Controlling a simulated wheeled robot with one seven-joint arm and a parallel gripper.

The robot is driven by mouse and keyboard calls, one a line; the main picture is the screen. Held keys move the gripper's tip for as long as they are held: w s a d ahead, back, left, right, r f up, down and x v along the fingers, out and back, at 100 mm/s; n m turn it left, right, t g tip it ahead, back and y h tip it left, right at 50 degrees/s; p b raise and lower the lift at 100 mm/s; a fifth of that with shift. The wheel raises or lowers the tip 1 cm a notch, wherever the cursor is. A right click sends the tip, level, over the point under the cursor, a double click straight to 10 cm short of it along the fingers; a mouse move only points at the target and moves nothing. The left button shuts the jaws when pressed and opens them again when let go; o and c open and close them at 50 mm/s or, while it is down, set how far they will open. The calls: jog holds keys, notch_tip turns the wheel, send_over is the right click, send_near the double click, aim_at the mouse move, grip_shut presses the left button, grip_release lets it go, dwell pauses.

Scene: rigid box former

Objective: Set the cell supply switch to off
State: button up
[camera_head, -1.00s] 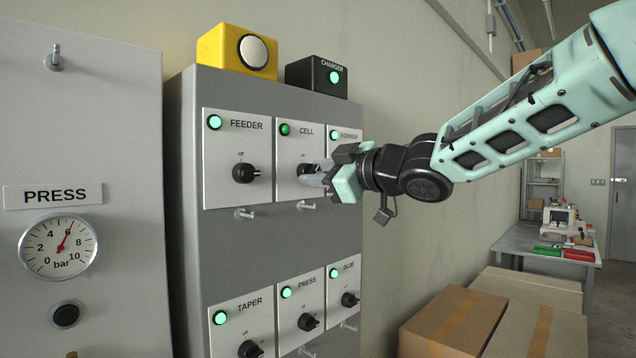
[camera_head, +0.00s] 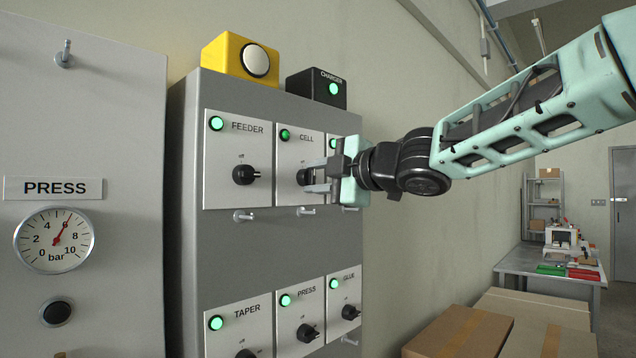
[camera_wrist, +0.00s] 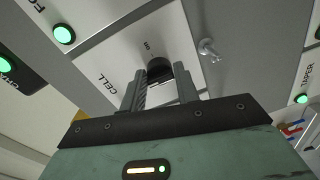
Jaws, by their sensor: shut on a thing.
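The cell supply switch is a black rotary knob (camera_head: 303,177) on a light panel (camera_head: 290,196) marked CELL, in the upper row of a grey cabinet. Its lamp (camera_head: 285,135) is green. My gripper (camera_head: 311,178) reaches in from the right, and its grey fingers are shut on the knob, one above and one below in the head view. In the wrist view the black knob (camera_wrist: 159,68) shows between the fingertips (camera_wrist: 160,86). The fingers partly hide the knob, so I cannot tell exactly which way its pointer faces.
The FEEDER knob (camera_head: 246,174) is close on the left. The FORMER panel (camera_head: 333,145) on the right is mostly hidden by my gripper. A small hook (camera_head: 306,211) sticks out under the CELL panel. TAPER, PRESS (camera_head: 308,333) and GLUE knobs are below. Cardboard boxes (camera_head: 458,333) stand at lower right.

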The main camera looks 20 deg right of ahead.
jog(key=shift+r, duration=0.15)
dwell(0.4)
jog(key=o, duration=0.9)
jog(key=shift+o, duration=0.2)
